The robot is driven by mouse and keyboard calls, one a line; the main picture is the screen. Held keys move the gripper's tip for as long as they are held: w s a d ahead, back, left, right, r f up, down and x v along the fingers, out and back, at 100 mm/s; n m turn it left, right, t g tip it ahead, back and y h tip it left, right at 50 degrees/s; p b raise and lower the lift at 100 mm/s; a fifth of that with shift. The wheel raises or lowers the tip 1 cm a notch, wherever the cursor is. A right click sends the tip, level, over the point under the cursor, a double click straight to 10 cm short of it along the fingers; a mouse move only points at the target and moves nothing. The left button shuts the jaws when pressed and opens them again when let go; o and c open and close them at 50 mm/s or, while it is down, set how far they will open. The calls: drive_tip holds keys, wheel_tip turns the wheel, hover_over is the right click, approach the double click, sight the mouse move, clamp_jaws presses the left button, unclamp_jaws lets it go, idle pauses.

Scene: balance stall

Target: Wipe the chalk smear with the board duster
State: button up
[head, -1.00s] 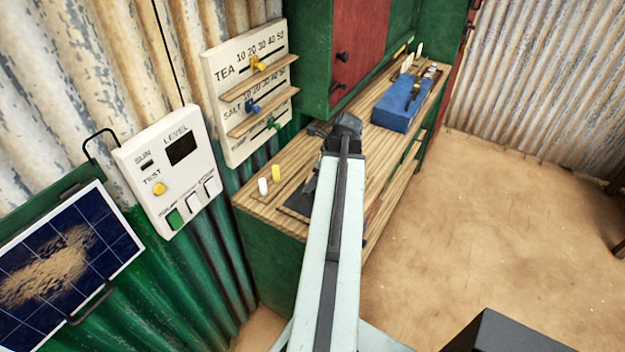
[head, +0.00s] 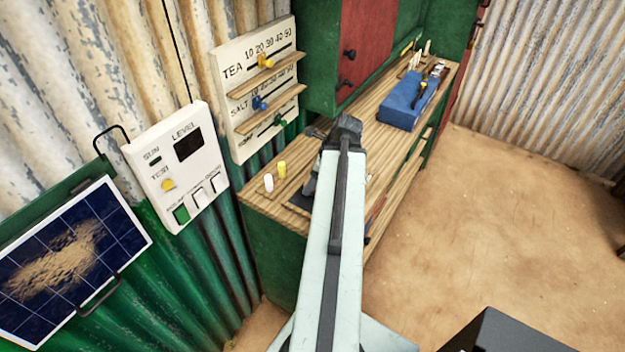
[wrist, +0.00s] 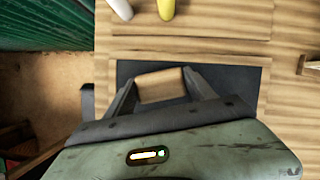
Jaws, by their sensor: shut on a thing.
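My gripper (wrist: 162,76) is shut on the board duster (wrist: 160,86), a block with a tan wooden face between the two dark fingers in the wrist view. The duster is over a dark slate board (wrist: 240,80) on the wooden counter; I cannot tell whether it touches the board. In the head view my arm covers most of the board, and the duster cannot be made out. No chalk smear shows; my gripper and arm hide part of the board.
A white chalk (head: 268,183) and a yellow chalk (head: 282,170) stand on the counter (head: 262,203) beyond the board. A blue box (head: 402,108) holding tools is farther back. A price board (head: 255,85) and a switch panel (head: 178,165) are on the left wall.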

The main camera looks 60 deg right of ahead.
drive_tip(key=shift+r+p, duration=2)
drive_tip(key=shift+r, duration=0.45)
wheel_tip(320, 180, up, 3)
drive_tip(key=p, duration=0.3)
drive_tip(key=shift+r, duration=0.15)
drive_tip(key=shift+f, duration=0.2)
